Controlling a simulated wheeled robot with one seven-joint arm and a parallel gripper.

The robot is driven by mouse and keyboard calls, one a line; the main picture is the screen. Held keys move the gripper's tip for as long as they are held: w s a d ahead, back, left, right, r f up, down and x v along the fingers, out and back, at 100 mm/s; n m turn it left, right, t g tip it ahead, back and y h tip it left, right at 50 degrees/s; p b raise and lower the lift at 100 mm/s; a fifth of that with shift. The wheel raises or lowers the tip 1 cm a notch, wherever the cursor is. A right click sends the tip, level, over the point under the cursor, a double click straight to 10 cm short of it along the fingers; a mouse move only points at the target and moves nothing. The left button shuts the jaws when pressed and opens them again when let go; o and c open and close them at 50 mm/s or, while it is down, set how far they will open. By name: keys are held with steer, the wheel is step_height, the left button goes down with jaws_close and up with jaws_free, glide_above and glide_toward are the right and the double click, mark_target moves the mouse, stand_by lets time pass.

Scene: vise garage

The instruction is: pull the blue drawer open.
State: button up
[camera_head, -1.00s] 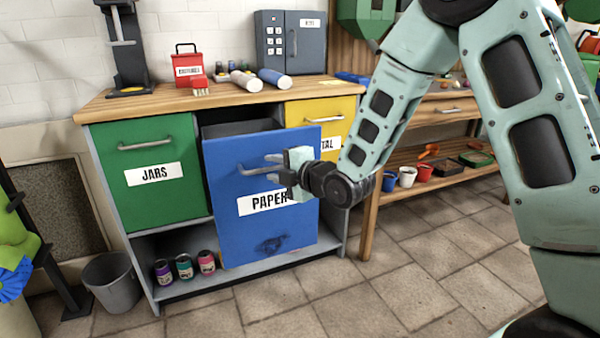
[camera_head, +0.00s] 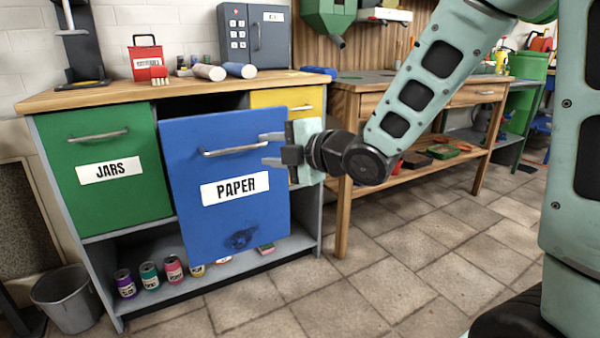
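The blue drawer (camera_head: 240,218), labelled PAPER, stands out in front of the cabinet. A dark opening shows above its front, below the counter, and its front covers part of the yellow drawer. Its pale bar handle (camera_head: 232,151) runs across the upper front. My gripper (camera_head: 271,150) is at the right end of the handle, with its fingers pointing left. The fingers are apart, one above and one below the level of the handle. I cannot tell whether they touch it. The inside of the drawer is mostly hidden.
The green JARS drawer (camera_head: 112,192) is shut on the left, and the yellow drawer (camera_head: 287,97) is partly hidden. Several cans (camera_head: 150,275) stand on the shelf below. A grey bin (camera_head: 68,297) stands at left. A wooden workbench (camera_head: 345,215) is at right. The floor in front is clear.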

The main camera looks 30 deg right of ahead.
steer(key=b+v, duration=0.5)
steer(key=v, duration=0.1)
steer(key=shift+s, duration=0.35)
steer(key=shift+d, duration=0.1)
steer(key=shift+f, duration=0.15)
